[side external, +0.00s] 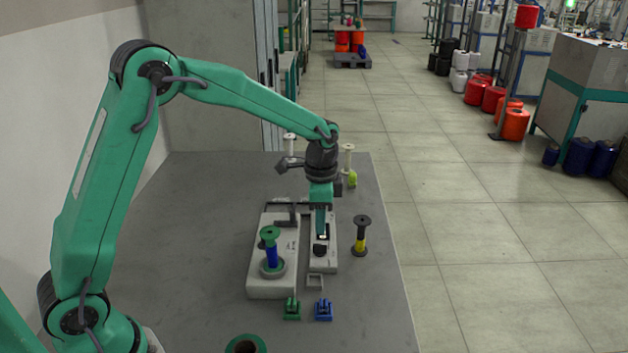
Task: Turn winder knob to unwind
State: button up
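The winder (262,283) is a light grey block on the table. A bobbin (271,250) with green flanges and blue thread stands upright on its round seat at the front. A narrower light grey base (325,263) lies along its right side and carries a small dark knob (320,249). My gripper (321,233) points straight down over this base, with its tips at or just above the knob. The fingers overlap from this side, so their gap and any contact with the knob are hidden.
A black bobbin with yellow thread (360,236) stands close on the right. A green clip-like part (292,309) and a blue one (323,310) lie in front. Pale spools (348,160) stand behind my gripper. The grey table (190,240) is clear on the left.

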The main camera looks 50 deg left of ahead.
aim_at(320, 245)
jog(key=shift+f, duration=3.8)
grip_shut()
